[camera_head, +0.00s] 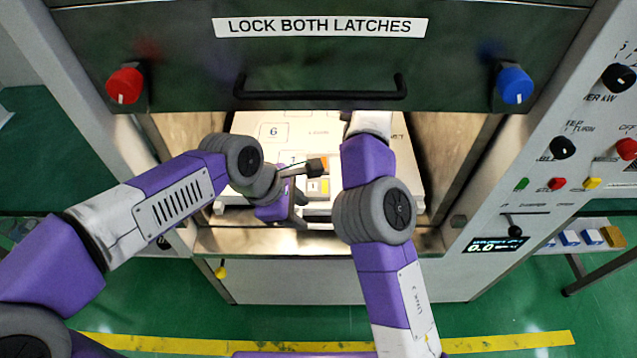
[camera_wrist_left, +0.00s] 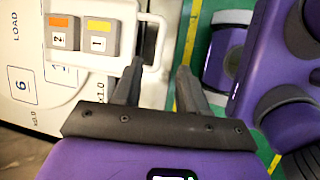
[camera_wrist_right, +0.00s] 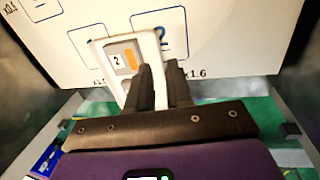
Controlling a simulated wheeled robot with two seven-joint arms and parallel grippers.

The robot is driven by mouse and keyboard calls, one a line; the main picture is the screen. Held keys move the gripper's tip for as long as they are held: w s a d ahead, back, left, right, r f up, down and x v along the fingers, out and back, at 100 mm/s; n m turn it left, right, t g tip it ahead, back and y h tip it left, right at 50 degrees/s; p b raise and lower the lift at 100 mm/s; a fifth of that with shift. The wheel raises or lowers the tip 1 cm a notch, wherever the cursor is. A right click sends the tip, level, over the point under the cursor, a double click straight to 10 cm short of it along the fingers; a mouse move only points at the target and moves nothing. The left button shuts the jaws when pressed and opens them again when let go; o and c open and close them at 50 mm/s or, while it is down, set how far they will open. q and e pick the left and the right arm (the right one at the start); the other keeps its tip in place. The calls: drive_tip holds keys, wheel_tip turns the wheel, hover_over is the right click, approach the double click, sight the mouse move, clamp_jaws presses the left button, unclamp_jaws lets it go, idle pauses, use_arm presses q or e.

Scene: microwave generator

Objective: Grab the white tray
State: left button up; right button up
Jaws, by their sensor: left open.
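The small white tray (camera_head: 316,205) sits on a white printed board in the open chamber, partly hidden by my left gripper. In the left wrist view, the white tray (camera_wrist_left: 123,10) holds two grey blocks with orange and yellow labels, numbered 2 and 1. Its looped end handle is just ahead of the left gripper (camera_wrist_left: 160,72), whose fingers are apart. In the right wrist view the tray (camera_wrist_right: 103,62) stands close in front of the right gripper (camera_wrist_right: 158,72). White shows between those nearer-set fingers; contact is unclear. The right gripper is hidden in the head view.
The white board (camera_head: 240,125) fills the chamber floor. A dark door panel with a black handle (camera_head: 320,95) hangs above, with red (camera_head: 124,86) and blue (camera_head: 515,85) knobs. Side walls flank the opening. A control panel stands at the right.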

sight(335, 173)
drive_tip(key=shift+s+a+r, duration=0.1)
drive_tip(key=shift+a, duration=0.05)
use_arm(q)
drive_tip(key=shift+s, duration=0.1)
drive_tip(key=shift+x, duration=3.75)
use_arm(e)
drive_tip(key=shift+a+f, duration=0.2)
drive_tip(key=shift+f, duration=1.05)
drive_tip(key=shift+a+f, duration=0.25)
drive_tip(key=shift+f, duration=1)
drive_tip(key=shift+a+f, duration=0.2)
drive_tip(key=shift+f, duration=1.05)
use_arm(q)
drive_tip(key=c, duration=0.4)
use_arm(e)
clamp_jaws()
use_arm(q)
clamp_jaws()
